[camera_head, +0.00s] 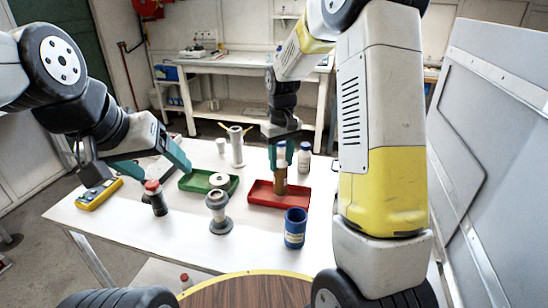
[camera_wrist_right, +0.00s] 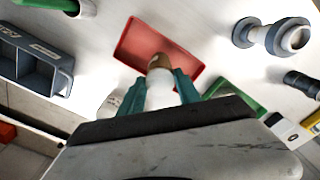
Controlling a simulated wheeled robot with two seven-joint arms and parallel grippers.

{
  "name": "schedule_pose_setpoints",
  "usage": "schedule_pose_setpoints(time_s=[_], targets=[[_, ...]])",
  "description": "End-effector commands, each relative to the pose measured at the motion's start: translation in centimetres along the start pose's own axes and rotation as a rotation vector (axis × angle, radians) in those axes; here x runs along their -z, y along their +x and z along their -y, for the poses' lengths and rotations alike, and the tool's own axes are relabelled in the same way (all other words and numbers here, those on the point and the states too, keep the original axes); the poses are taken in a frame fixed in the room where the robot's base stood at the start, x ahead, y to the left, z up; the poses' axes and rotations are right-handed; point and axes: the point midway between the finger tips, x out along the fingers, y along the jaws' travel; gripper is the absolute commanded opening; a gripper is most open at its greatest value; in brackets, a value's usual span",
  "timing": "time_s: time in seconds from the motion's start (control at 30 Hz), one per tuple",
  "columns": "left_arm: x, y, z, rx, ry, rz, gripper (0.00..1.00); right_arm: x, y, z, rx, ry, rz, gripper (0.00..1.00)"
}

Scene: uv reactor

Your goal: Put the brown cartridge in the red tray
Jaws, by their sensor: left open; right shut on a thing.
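The brown cartridge (camera_head: 280,180) is upright and held in my right gripper (camera_head: 281,152), whose teal fingers are shut on its pale upper part. It is at the red tray (camera_head: 262,204); I cannot tell whether its lower end touches the tray floor. In the right wrist view the cartridge's brown end (camera_wrist_right: 159,62) shows beyond the fingers (camera_wrist_right: 160,92), over the red tray (camera_wrist_right: 140,37). My left gripper (camera_head: 150,172) is open and empty, with its teal fingers apart, left of the green tray (camera_head: 228,191).
A blue cup (camera_head: 295,228) stands in front of the red tray. A grey flanged fitting (camera_head: 218,212), a dark bottle with a red cap (camera_head: 155,198) and a yellow meter (camera_head: 99,194) are on the white table.

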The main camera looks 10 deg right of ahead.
Motion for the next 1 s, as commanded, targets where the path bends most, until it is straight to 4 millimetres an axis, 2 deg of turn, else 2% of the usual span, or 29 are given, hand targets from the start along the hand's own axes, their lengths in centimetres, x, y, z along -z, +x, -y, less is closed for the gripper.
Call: schedule_pose_setpoints(time_s=[0.1, 0.47, 0.5, 0.6, 0.9, 1.0], targets=[[0.0, 0.0, 0.0, 0.000, 0.000, 0.000, 0.75, 0.0, 1.6, 0.0, 0.000, 0.000, 0.001, 0.00], [0.0, 0.0, 0.0, 0.000, 0.000, 0.000, 0.75, 0.0, 2.1, 0.1, -0.001, 0.000, -0.001, 0.00], [0.0, 0.0, 0.0, 0.000, 0.000, 0.000, 0.75, 0.0, 2.1, 0.1, -0.001, 0.000, -0.001, 0.44], [0.0, 0.0, 0.0, 0.000, 0.000, 0.000, 0.75, 0.0, 2.1, 0.1, -0.001, 0.000, -0.001, 0.61], [0.0, 0.0, 0.0, 0.000, 0.000, 0.000, 0.75, 0.0, 2.0, 0.1, -0.001, 0.000, -0.001, 0.61], [0.0, 0.0, 0.0, 0.000, 0.000, 0.000, 0.75, 0.1, 1.4, 0.1, -0.001, 0.000, -0.003, 0.61]])
